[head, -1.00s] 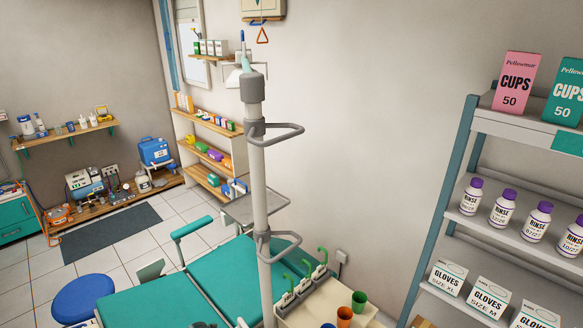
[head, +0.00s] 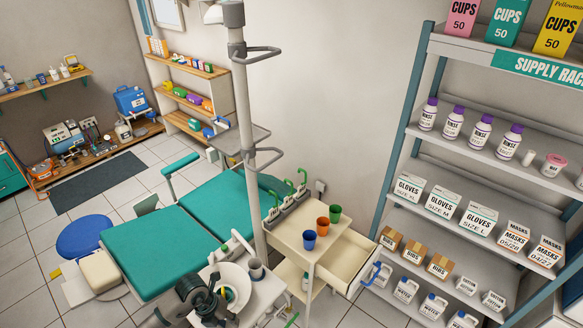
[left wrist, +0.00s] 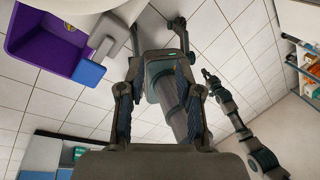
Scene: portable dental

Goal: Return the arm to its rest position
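My left arm and gripper (head: 212,284) show dark at the bottom of the head view, in front of the white basin by the dental chair. In the left wrist view the left gripper's two fingers (left wrist: 160,92) stand apart with nothing between them, so it is open and empty. My own body shows beyond them. Another arm of mine, which looks like the right one, hangs at the right of the left wrist view; its gripper (left wrist: 208,78) is too small to read. The right gripper is not seen in the head view.
A pole (head: 246,120) stands behind. A cart with an open drawer (head: 343,262), several coloured cups and a supply rack (head: 470,55) are to the right. Tiled floor at left is partly clear.

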